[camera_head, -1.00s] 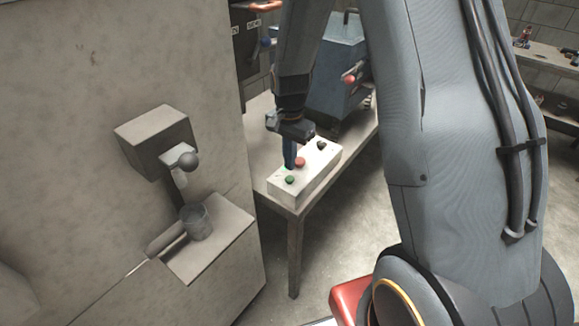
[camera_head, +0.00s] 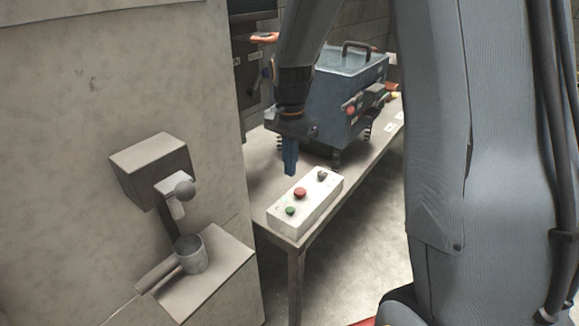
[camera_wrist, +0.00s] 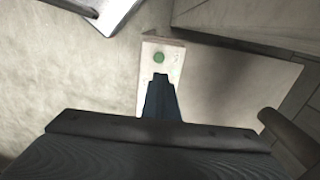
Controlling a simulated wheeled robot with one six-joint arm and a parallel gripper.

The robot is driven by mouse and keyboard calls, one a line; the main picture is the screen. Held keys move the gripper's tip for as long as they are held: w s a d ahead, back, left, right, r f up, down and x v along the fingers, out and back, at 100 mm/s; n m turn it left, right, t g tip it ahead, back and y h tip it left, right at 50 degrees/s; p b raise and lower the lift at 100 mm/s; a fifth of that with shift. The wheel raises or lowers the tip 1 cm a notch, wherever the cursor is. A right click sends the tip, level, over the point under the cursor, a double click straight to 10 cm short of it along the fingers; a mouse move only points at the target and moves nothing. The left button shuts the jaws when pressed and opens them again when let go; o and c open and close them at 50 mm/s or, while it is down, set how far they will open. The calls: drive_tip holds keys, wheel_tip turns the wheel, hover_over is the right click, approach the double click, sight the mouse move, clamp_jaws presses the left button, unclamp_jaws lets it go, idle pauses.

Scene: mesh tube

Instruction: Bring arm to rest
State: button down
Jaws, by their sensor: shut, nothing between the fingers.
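My gripper (camera_head: 290,172) hangs from my arm above the table, with its blue fingers pointing down and together. Nothing is held. It is over the back left of a white control box (camera_head: 316,212), apart from it as far as the head view shows. The box carries a green button (camera_head: 290,211), a red button (camera_head: 300,193) and a dark knob (camera_head: 322,175). In the wrist view, my gripper (camera_wrist: 161,78) covers part of the box, and the green button (camera_wrist: 159,57) shows just beyond the fingertips.
A blue-grey machine (camera_head: 345,100) stands on the table (camera_head: 365,155) behind my gripper. On the left, a wall panel (camera_head: 70,130) carries a grey block (camera_head: 150,165) with a ball-ended lever and a metal cup (camera_head: 190,256) on a ledge. Floor shows right of the table.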

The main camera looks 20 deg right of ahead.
drive_tip(key=shift+s, duration=0.1)
idle(0.3)
drive_tip(key=s+n, duration=1)
drive_tip(key=s, duration=0.7)
drive_tip(key=shift+s+f+n+t, duration=0.3)
drive_tip(key=shift+s+n+t, duration=0.05)
drive_tip(key=shift+n+t, duration=0.05)
